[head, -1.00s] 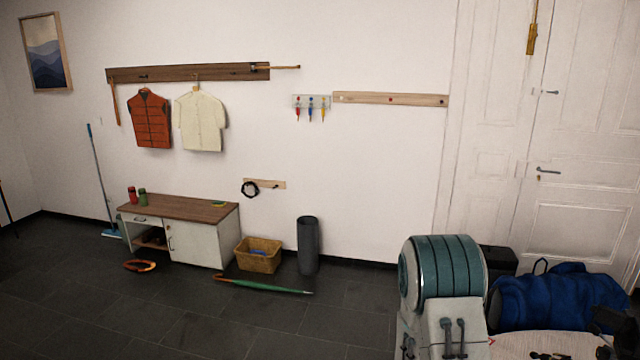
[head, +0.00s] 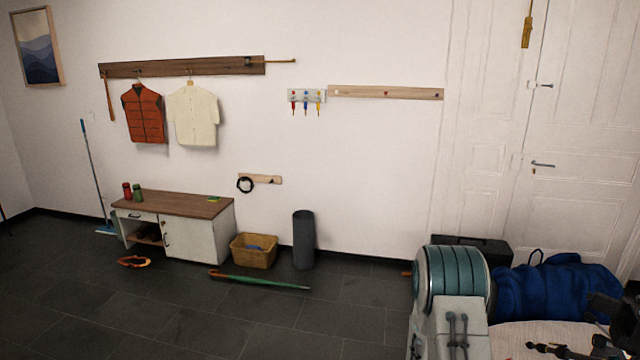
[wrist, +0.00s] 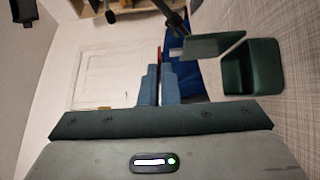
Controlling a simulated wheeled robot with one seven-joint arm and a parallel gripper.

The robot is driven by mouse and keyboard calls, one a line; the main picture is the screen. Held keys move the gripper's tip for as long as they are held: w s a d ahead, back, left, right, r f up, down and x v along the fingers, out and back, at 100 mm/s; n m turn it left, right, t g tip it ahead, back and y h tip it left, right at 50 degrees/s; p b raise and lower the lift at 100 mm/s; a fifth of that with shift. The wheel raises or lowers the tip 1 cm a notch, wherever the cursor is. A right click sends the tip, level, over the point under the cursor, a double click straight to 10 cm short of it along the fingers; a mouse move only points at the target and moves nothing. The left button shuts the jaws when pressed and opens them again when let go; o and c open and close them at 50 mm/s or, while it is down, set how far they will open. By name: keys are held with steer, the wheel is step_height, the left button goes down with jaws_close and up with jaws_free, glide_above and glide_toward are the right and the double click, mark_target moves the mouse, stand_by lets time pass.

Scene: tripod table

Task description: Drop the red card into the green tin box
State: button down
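In the wrist view my gripper (wrist: 160,84) has its two blue-grey fingers close together, with a thin red edge, the red card (wrist: 159,53), at their tips. The card is seen nearly edge-on, and most of it is hidden. The green tin box (wrist: 250,68) is to the right of the fingers, apart from them, with its open side showing. A green flap (wrist: 215,46), which looks like its lid, stands out toward the fingers. I cannot make out the box or the card in the head view.
A pale table top (head: 525,340) at lower right bears dark items. A blue bag (head: 560,290) and a black case (head: 480,245) are behind it. A low cabinet (head: 198,235), yellow basket (head: 254,250), grey cylinder (head: 303,240) and green umbrella (head: 258,282) are to the left. Open floor lies in front.

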steer(key=c, duration=1.6)
jaws_free()
steer(key=b+v, duration=0.3)
steer(key=v, duration=1.1)
steer(key=shift+d, duration=0.1)
